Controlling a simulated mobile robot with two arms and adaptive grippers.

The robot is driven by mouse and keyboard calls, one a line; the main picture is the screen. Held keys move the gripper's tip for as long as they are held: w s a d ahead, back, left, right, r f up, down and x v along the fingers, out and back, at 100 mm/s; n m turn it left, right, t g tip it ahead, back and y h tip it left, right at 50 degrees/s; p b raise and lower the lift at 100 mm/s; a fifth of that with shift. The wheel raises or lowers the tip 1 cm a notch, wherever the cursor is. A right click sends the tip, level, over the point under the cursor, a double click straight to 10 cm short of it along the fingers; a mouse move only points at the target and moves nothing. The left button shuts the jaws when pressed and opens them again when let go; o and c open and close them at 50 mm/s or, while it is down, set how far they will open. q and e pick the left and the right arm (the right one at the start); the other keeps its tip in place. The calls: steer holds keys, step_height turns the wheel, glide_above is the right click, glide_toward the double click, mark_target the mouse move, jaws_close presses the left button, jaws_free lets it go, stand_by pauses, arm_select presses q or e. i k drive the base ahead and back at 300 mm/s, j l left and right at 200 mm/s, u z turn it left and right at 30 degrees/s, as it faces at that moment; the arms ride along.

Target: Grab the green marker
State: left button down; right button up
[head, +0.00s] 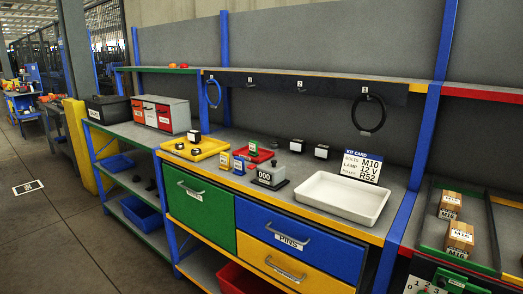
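A small upright green piece (253,147) with a pale label stands on the workbench, at the red tray (254,156); it may be the green marker, but it is too small to be sure. Whether it stands in the tray or behind it I cannot tell. Two similar small pieces stand in front of it, a yellow one (224,160) and a blue one (239,166). Neither of my grippers is in view.
A yellow tray (196,149) lies left of the red tray. A kit card (362,166) stands behind the white tray. Drawers (299,241) below are shut.

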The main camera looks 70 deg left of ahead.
mark_target(253, 145)
steer(key=u, duration=2.3)
steer(key=z, duration=0.25)
steer(key=i+j+z, duration=0.15)
steer(key=j+z, duration=0.15)
steer(key=j, duration=0.15)
steer(key=i+j+z, duration=0.1)
steer(key=j+z, duration=0.15)
steer(key=j, duration=0.2)
steer(key=j+z, duration=0.3)
steer(key=j, duration=0.2)
steer(key=i, duration=0.05)
